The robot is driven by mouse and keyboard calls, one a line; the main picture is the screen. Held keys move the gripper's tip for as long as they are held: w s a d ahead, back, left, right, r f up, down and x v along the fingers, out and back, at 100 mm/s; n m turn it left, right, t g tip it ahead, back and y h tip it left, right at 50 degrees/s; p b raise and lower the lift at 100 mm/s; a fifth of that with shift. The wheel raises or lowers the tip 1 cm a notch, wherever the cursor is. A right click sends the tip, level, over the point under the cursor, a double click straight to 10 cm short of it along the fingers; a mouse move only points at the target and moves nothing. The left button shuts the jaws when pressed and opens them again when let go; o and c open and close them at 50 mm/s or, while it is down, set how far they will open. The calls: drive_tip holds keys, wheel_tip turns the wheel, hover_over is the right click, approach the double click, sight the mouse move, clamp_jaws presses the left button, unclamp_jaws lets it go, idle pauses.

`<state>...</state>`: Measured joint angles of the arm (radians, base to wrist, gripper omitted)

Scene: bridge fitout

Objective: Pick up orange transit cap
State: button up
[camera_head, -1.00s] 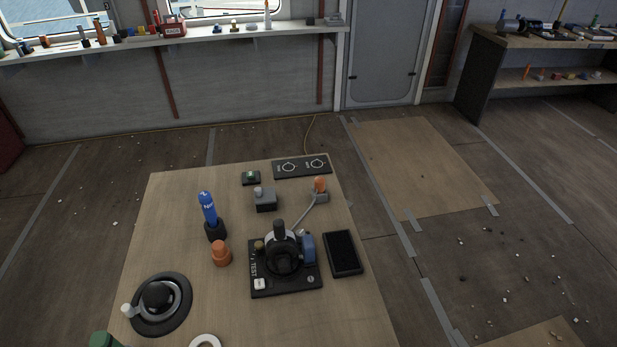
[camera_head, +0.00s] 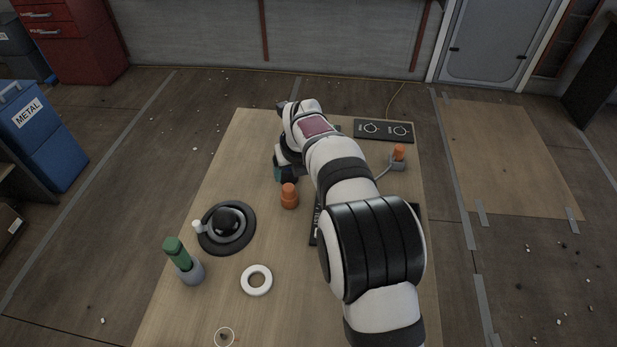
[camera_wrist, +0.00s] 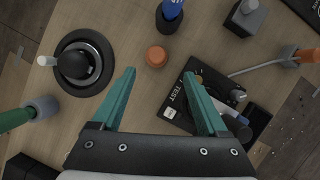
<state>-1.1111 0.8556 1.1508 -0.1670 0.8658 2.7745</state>
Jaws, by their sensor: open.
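The orange transit cap (camera_head: 289,196) stands upright on the wooden table, between the black round dial and the black TEST panel. In the wrist view the cap (camera_wrist: 156,56) shows from above, just beyond the fingertips and between their lines. My gripper (camera_wrist: 159,76) is open and empty, with two teal fingers spread apart. In the head view only a bit of teal finger (camera_head: 280,174) shows behind the cap; the rest is hidden by my arm. A second orange piece (camera_head: 399,152) sits on a grey base at the table's right, with a cable.
The black dial (camera_head: 227,226) with a white knob lies left of the cap. A blue bottle-like item (camera_wrist: 172,9) in a dark holder stands close by. The TEST panel (camera_wrist: 176,101) lies near the right finger. A white ring (camera_head: 256,280) and green item (camera_head: 177,252) are nearer the front.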

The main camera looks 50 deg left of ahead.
sight(289, 188)
drive_tip(key=x, duration=1.1)
drive_tip(key=shift+s+f, duration=0.35)
drive_tip(key=shift+f, duration=0.05)
drive_tip(key=shift+d, duration=0.1)
clamp_jaws()
